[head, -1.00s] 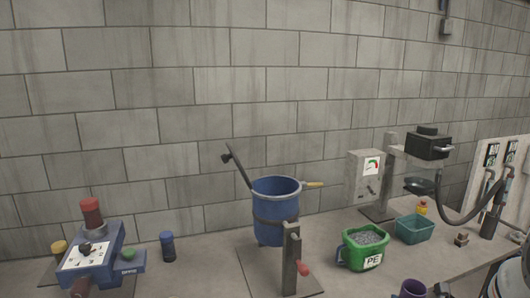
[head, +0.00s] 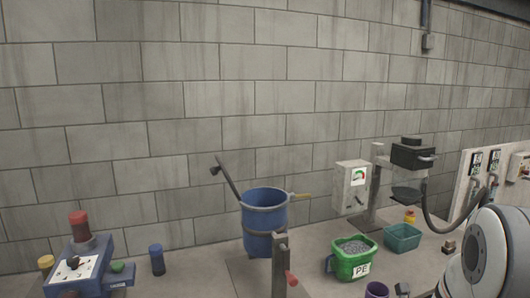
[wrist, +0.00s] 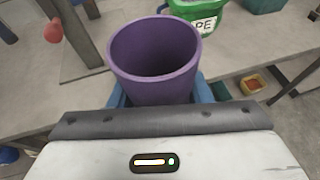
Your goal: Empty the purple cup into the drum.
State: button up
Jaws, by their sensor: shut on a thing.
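The purple cup (wrist: 150,82) is upright in the wrist view, and its inside looks empty of anything I can make out. My gripper (wrist: 165,98) is shut on it, with blue fingers on either side of its lower part. In the head view the cup (head: 376,290) shows at the bottom edge, right of the middle, partly cut off. The blue drum (head: 265,228) stands on a stand on the bench, with its open mouth up and a dark handle on its left. The cup is apart from the drum, to the right and nearer to me.
A green tub marked PE (head: 352,262) with grey pellets stands right of the drum. A post with a red handle (head: 280,265) stands in front of the drum. A teal bin (head: 402,238), a gauge box (head: 352,188) and a blue machine (head: 85,268) are also on the bench.

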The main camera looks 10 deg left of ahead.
aim_at(264, 210)
jog(key=z, duration=0.05)
jog(key=i, duration=1)
jog(key=u, duration=0.05)
